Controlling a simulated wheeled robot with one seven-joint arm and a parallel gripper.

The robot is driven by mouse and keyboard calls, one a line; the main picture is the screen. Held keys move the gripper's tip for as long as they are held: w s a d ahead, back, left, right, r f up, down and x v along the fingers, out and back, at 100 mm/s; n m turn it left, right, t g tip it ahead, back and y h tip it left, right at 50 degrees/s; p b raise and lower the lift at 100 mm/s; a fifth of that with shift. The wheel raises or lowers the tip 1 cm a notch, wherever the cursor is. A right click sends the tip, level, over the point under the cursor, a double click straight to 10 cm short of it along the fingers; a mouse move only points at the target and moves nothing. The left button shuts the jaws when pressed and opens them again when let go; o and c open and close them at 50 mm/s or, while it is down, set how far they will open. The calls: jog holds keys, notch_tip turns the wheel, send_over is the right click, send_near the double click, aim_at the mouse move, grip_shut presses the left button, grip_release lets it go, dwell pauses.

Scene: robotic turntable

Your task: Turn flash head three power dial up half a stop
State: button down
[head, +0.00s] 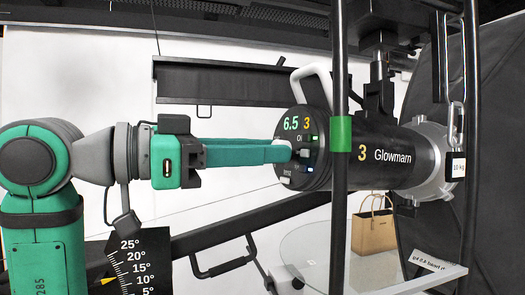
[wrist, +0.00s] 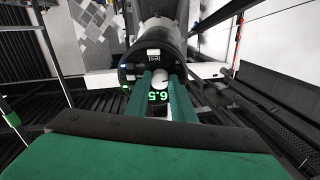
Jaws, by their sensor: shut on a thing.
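Flash head three (head: 385,150) is a black cylinder marked "3 Glowmarn", lying level, its round control face turned left toward my arm. My gripper (head: 281,152) reaches straight out to the face. Its green fingers are shut on the power dial, a pale round knob (wrist: 160,78) between the fingertips in the wrist view. The fingers hide most of the dial in the head view. The wrist view also shows the green 6.5 (wrist: 157,97) between the fingers.
A black upright pole (head: 339,215) with a green band stands close in front of the flash head. A white handle (head: 312,75) curves over it. A scaled tilt plate (head: 138,265) lies below my wrist. A paper bag (head: 373,232) stands behind.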

jog(key=shift+a, duration=0.15)
jog(key=c, duration=1.5)
grip_release()
jog(key=v, duration=1.1)
